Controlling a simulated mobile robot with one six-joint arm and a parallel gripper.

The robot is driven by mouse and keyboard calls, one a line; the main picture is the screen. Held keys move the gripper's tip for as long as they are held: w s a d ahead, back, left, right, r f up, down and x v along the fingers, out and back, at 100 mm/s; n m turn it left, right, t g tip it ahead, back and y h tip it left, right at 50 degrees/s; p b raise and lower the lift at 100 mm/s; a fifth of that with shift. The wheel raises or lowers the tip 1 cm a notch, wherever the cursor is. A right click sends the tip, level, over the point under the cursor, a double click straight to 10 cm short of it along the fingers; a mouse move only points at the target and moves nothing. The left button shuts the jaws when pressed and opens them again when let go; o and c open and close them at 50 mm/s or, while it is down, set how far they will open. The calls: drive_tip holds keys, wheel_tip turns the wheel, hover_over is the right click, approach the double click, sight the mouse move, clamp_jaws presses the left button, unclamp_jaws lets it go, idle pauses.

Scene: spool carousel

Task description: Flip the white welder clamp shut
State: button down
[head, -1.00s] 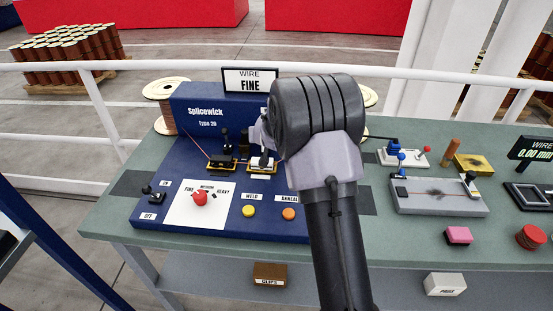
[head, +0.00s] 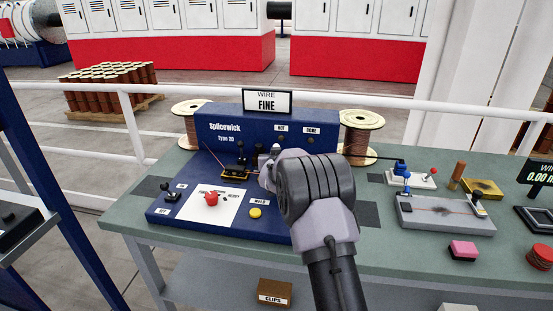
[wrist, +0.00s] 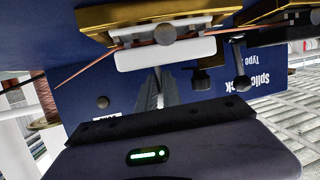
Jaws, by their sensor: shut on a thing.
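The white welder clamp (wrist: 165,53) shows in the wrist view as a white bar on a brass-coloured base (wrist: 100,17), with a grey ball knob beside it and copper wire (wrist: 120,52) running past. My gripper (wrist: 160,78) reaches to the white bar, its dark fingers closed at it; the exact grip is partly hidden. In the head view my gripper (head: 268,168) is over the right side of the welder's clamps and hides the white one. The black clamp (head: 241,155) stands to its left, with its lever upright; it also shows in the wrist view (wrist: 240,65).
The blue Splicewick welder (head: 260,127) carries a red knob (head: 211,199) and a yellow button (head: 255,212). Wire spools (head: 360,130) stand at its sides. A grey tool block (head: 440,214) lies right on the green bench (head: 390,252). A white rail (head: 420,103) runs behind.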

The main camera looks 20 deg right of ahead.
drive_tip(key=c, duration=1.5)
unclamp_jaws()
drive_tip(key=p+v, duration=0.3)
drive_tip(key=v, duration=1.4)
drive_tip(key=shift+s+r, duration=0.15)
drive_tip(key=shift+s, duration=0.05)
